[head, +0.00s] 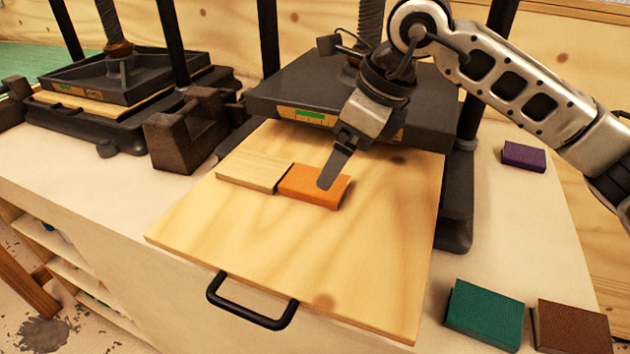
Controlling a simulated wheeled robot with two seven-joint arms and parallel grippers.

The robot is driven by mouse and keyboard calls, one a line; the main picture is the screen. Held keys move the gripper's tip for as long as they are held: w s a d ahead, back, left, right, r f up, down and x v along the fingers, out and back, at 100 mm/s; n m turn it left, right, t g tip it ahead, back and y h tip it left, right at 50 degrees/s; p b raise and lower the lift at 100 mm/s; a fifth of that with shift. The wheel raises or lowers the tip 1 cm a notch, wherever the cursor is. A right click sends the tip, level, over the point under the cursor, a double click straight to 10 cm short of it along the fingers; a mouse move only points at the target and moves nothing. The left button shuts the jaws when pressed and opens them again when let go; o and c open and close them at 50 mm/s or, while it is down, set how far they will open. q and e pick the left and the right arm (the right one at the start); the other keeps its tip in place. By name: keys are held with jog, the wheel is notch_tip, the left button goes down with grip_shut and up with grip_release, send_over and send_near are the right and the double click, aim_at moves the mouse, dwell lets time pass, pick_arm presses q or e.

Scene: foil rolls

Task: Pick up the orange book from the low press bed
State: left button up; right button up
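The orange book (309,186) lies flat on a wooden pull-out board (290,240), the low press bed, in front of the dark press plate. Its left end sits against a light wooden block (255,171). My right gripper (333,171) reaches in from the right, with a fingertip over the right part of the orange book. Only one finger shows clearly, seen edge-on, so its opening and whether it touches the book cannot be told. My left gripper is not in view.
The press plate (300,100) hangs close behind my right gripper, between dark posts. A black handle (250,303) is at the board's front. Green (484,315), brown (573,327) and purple (524,156) books lie on the right. A second press (125,80) and brown blocks (187,132) stand left.

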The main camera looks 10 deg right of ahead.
aim_at(299, 184)
jog(key=p+x, duration=0.1)
jog(key=x, duration=0.4)
jog(key=shift+w+f, duration=0.1)
jog(key=shift+f, duration=0.2)
jog(key=c, duration=1.1)
